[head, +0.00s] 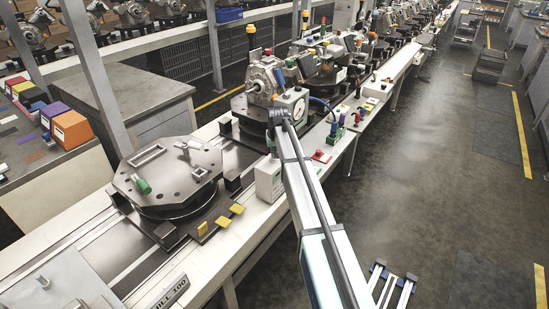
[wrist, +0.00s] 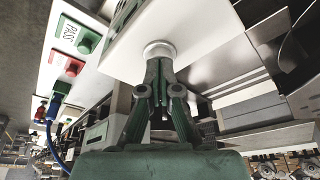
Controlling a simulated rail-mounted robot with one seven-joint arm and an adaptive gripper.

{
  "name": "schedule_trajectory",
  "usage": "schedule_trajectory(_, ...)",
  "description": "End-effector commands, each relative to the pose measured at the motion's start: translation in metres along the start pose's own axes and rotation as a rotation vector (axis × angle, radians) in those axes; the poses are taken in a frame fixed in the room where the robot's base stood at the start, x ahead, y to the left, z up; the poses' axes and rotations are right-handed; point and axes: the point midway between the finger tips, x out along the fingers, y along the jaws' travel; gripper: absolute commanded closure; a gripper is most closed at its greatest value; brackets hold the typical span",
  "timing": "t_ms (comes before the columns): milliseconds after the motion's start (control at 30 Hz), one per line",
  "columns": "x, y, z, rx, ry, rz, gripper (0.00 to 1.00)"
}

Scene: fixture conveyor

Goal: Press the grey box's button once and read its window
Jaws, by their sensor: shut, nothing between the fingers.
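The grey box (head: 268,182) stands on the white conveyor edge, just left of my arm in the head view, which covers part of it. In the wrist view its pale face (wrist: 205,45) fills the top middle. A round white button (wrist: 158,49) stands out from that face. My gripper (wrist: 158,64) is shut and empty. Its fingertips are at the button and seem to touch it; I cannot tell whether the button is pushed in. I cannot make out the box's window or any reading in either view.
A dark fixture plate (head: 168,172) with yellow blocks lies left of the box. A green PASS button (wrist: 76,36) and a red button (wrist: 68,65) are nearby in the wrist view. A gauge unit (head: 293,101) stands behind the box. The floor at right is mostly open.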

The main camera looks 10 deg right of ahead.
Motion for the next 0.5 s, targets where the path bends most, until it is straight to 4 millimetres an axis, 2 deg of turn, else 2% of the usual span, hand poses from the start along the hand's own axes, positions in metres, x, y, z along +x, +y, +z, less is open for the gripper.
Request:
schedule_trajectory(267,0.0081,0.0,0.0025,0.0,0.0,0.0,1.0)
schedule_trajectory(500,0.0075,0.0,0.0023,0.0,0.0,0.0,1.0)
